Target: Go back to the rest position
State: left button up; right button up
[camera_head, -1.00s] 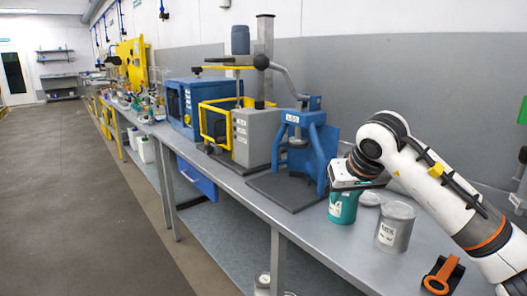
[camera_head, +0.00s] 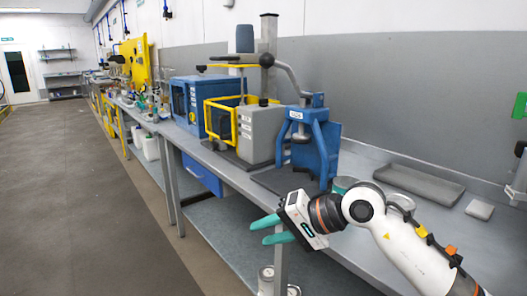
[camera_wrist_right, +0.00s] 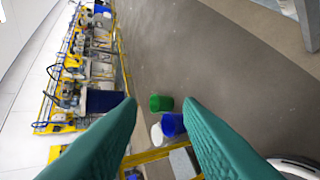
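My right gripper (camera_head: 258,232) reaches out past the front edge of the grey workbench, its two teal fingers pointing left. The fingers are apart with nothing between them. In the right wrist view the open fingers (camera_wrist_right: 160,106) also show, with floor and distant bins beyond them. My left gripper is not in view.
A teal can (camera_head: 345,183) stands on the bench (camera_head: 365,245), partly hidden behind my right arm. A blue press (camera_head: 316,150) stands left of it. A grey slab (camera_head: 420,183) and small grey block (camera_head: 479,209) lie at the back. The floor aisle (camera_head: 90,200) is clear.

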jog(key=s+a+r+m+t+y, duration=0.1)
jog(key=s+a+r+m+y, duration=0.4)
jog(key=m+y, duration=0.45)
jog(key=w+d+f+m+t+h, duration=0.15)
jog(key=d+m+t+h, duration=0.65)
jog(key=m, duration=0.9)
jog(key=d+f+m+t+h, duration=0.3)
jog(key=d+m+t+h, duration=0.35)
jog(key=m, duration=1.05)
jog(key=s+d+f+m+g+h, duration=0.1)
jog(key=s+d+f+m+h, duration=0.1)
jog(key=d+f+m+h, duration=0.7)
jog(key=s+d+f+m+g+y, duration=0.1)
jog(key=s+f+m+g, duration=0.35)
jog(key=f, duration=0.35)
jog(key=s+d+f+m+g+y, duration=0.1)
jog(key=s+f+m+g, duration=0.2)
jog(key=s+f+m, duration=0.3)
jog(key=s+f+m+g+y, duration=0.1)
jog(key=s+f+m+g, duration=0.55)
jog(key=s, duration=0.65)
notch_tip(320, 180, down, 25)
jog(key=s+a+n+g+p, duration=0.1)
jog(key=s+g+p, duration=0.1)
jog(key=g+p, duration=0.15)
jog(key=s+d+f+p, duration=0.3)
jog(key=s+f, duration=0.9)
jog(key=s, duration=0.4)
jog(key=shift+s+f+p, duration=0.25)
jog(key=shift+p, duration=0.15)
